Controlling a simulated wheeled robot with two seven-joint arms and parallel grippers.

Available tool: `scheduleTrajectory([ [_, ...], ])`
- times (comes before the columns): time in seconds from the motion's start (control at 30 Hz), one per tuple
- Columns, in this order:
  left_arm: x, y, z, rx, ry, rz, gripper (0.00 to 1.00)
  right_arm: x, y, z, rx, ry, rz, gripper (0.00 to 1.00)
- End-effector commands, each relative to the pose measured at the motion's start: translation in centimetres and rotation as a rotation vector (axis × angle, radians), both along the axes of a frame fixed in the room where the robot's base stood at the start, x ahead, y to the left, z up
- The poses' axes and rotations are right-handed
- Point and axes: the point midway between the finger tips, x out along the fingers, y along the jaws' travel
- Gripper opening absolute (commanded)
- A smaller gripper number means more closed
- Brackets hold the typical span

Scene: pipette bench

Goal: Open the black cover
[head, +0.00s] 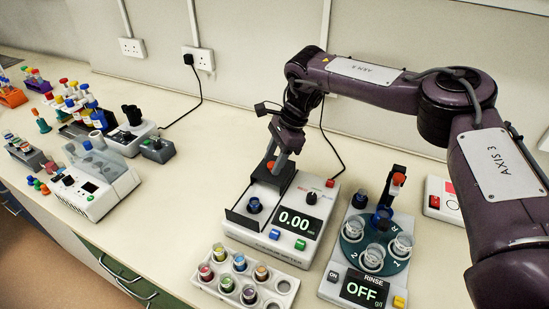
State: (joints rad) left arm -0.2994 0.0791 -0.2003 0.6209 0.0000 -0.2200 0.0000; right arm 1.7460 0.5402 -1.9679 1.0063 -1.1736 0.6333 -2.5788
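The white meter (236,231) with a 0.00 display stands at the middle of the bench. Its black cover (276,180) shows as a dark piece at the back of the well, with a small orange-red part (270,165) on top. The front of the well is uncovered, and a blue-capped vial (254,205) shows in it. My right gripper (276,161) points down at the orange-red part, with its fingertips at or very near it. I cannot tell whether the fingers grip it. My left gripper is not in view.
A rack of colored vials (212,277) stands in front of the meter. A rinse station (329,289) reading OFF, with cups on a teal turntable (348,254), stands to its right. Other instruments (114,198) and racks stand at the left. Bench between is clear.

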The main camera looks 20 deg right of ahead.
Motion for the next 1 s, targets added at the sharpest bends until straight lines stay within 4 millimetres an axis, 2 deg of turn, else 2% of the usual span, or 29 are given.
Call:
scheduleTrajectory([
  [0.33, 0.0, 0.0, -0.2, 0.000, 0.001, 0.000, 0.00, 0.0, -0.2, 0.3, -0.001, -0.001, -0.001, 0.45],
  [0.73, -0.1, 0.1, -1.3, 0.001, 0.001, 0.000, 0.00, 0.1, -2.5, 6.1, -0.002, -0.003, -0.001, 0.45],
  [1.0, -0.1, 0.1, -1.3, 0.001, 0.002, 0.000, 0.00, 0.0, -3.0, 7.2, -0.001, 0.000, 0.000, 0.45],
])
